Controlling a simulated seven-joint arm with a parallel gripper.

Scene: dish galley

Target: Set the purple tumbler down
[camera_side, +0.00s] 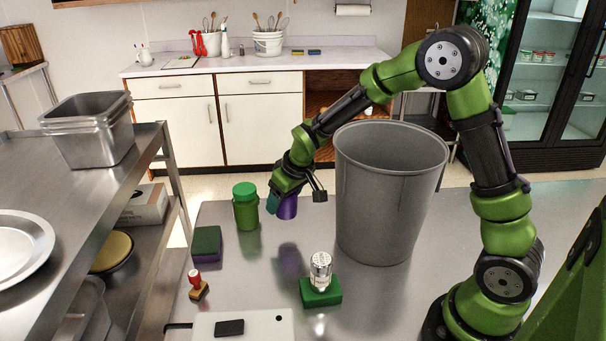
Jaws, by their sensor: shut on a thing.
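The purple tumbler (288,208) is in my gripper (284,199), partly hidden behind the gripper's fingers and the green arm end. My gripper is shut on it, near the back of the steel table (250,270). The tumbler looks upright. A purple reflection shows on the steel below it, and a gap seems to lie between the tumbler and the table, though its height is hard to judge. The tumbler is between a green jar and a large grey bin.
The green jar (246,206) stands left of the tumbler, the grey bin (385,200) right of it. Nearer are a green-and-purple sponge (207,244), a red-handled stamp (196,285), a silver shaker (320,270) on a green block (321,292) and a white board (265,327). Mid-table is clear.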

